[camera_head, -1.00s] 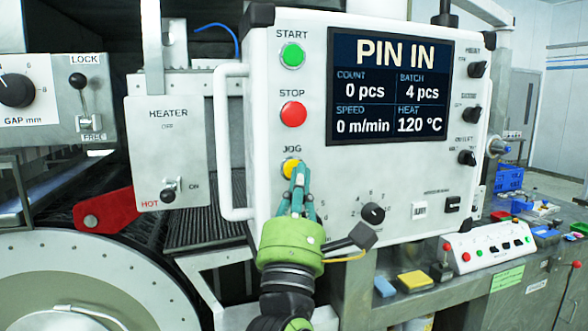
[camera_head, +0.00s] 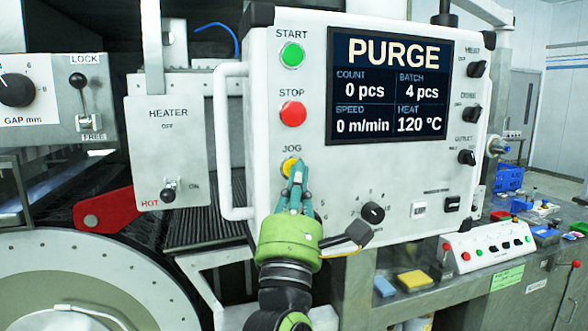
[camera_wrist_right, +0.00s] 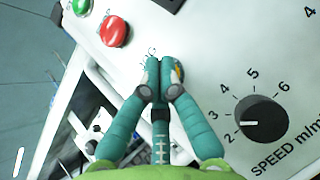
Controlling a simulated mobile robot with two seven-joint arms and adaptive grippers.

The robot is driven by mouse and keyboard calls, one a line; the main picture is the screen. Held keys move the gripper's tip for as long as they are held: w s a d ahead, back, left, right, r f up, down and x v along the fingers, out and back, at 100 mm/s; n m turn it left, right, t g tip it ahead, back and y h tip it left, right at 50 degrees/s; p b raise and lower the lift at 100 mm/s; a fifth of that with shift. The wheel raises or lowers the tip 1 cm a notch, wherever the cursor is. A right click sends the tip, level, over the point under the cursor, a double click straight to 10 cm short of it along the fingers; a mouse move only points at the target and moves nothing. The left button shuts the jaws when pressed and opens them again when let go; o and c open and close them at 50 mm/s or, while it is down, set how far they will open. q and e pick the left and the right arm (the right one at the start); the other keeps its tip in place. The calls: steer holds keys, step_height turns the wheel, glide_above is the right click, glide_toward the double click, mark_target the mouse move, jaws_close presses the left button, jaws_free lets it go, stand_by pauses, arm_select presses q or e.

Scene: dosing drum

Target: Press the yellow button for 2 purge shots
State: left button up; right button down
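The yellow button (camera_head: 289,164) sits under the label JOG on the white control panel (camera_head: 268,110). My right gripper (camera_head: 299,168) is at the button, its fingers together and pointing at the panel. The fingertips cover the button's right part in the head view. In the right wrist view the gripper (camera_wrist_right: 161,66) is shut and empty, and a sliver of the yellow button (camera_wrist_right: 179,72) shows beside the fingertips. I cannot tell whether the button is pushed in. The display (camera_head: 390,86) reads PURGE, count 0 pcs, batch 4 pcs. My left gripper is out of view.
The red STOP button (camera_head: 293,114) and green START button (camera_head: 292,54) are above the yellow one. A black speed knob (camera_head: 373,213) is to its lower right. A white handle (camera_head: 223,140) runs along the panel's left side. The heater box (camera_head: 167,150) stands further left.

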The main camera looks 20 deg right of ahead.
stand_by(0.6)
steer(key=shift+s+p, duration=0.3)
steer(key=shift+s, duration=0.35)
steer(key=s+p, duration=0.1)
steer(key=s, duration=0.4)
steer(key=shift+d+p, duration=0.1)
steer(key=shift+p, duration=0.25)
steer(key=shift+w+f, duration=0.1)
steer(key=shift+f, duration=0.05)
